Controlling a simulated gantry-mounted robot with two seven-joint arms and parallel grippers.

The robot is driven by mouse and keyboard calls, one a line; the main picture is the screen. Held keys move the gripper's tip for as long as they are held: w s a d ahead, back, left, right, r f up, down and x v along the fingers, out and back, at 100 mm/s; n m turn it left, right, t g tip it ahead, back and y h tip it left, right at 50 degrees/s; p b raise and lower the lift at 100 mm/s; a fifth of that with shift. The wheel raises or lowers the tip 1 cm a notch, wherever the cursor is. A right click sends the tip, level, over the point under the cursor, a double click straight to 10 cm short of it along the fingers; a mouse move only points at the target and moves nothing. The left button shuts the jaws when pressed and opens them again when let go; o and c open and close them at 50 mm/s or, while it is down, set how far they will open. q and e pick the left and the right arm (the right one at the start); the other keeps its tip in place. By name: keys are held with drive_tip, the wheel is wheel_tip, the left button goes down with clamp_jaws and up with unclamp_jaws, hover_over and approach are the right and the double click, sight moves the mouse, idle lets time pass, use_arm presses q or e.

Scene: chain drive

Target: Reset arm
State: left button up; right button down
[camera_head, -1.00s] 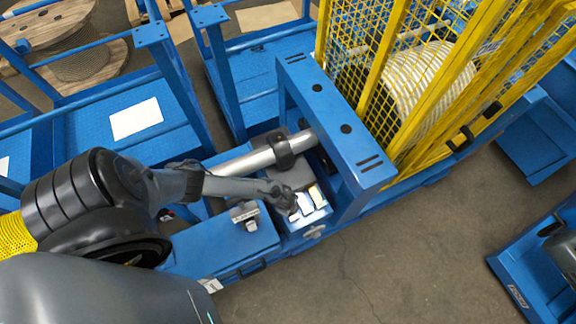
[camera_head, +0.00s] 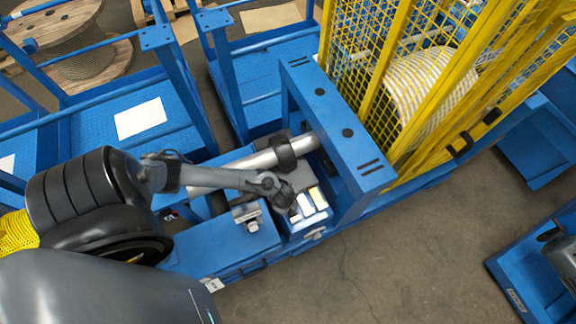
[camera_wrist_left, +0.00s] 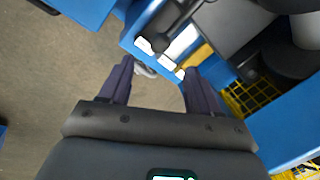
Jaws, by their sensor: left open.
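My left arm comes in from the left in the head view, and its gripper (camera_head: 286,199) hangs over the near side of a blue machine frame. It is beside a small blue box (camera_head: 309,222) with white and yellow blocks. In the left wrist view my left gripper (camera_wrist_left: 160,72) is open, with nothing between its two fingers but floor and a grey latch-like part (camera_wrist_left: 146,69). The blue box edge (camera_wrist_left: 134,38) and its blocks lie just beyond the fingertips. My right gripper is not in view.
A silver shaft with a black collar (camera_head: 284,154) runs behind the gripper to a blue upright frame (camera_head: 345,130). A grey clamp (camera_head: 247,217) sits on a blue cover. A yellow mesh cage (camera_head: 400,90) holds a rope drum. Open floor (camera_head: 420,250) lies right of the machine.

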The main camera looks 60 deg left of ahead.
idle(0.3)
use_arm(q)
drive_tip(key=s+d+f+g, duration=0.1)
drive_tip(key=s+d+f, duration=0.15)
drive_tip(key=s, duration=0.25)
drive_tip(key=s+d+r+n+t+h+p, duration=0.1)
drive_tip(key=s+d+r+n+h+p, duration=0.15)
drive_tip(key=d+r, duration=0.85)
drive_tip(key=w+a+r+n, duration=0.1)
drive_tip(key=r+n, duration=0.1)
drive_tip(key=r, duration=0.5)
drive_tip(key=a+r+n+t+y, duration=0.1)
drive_tip(key=r+n, duration=0.2)
drive_tip(key=r, duration=0.4)
drive_tip(key=w+a+r+n+t, duration=0.1)
drive_tip(key=a+r+n, duration=0.1)
drive_tip(key=r, duration=0.5)
drive_tip(key=shift+w+r+n, duration=0.25)
drive_tip(key=shift+w+n, duration=0.1)
drive_tip(key=shift+n, duration=0.2)
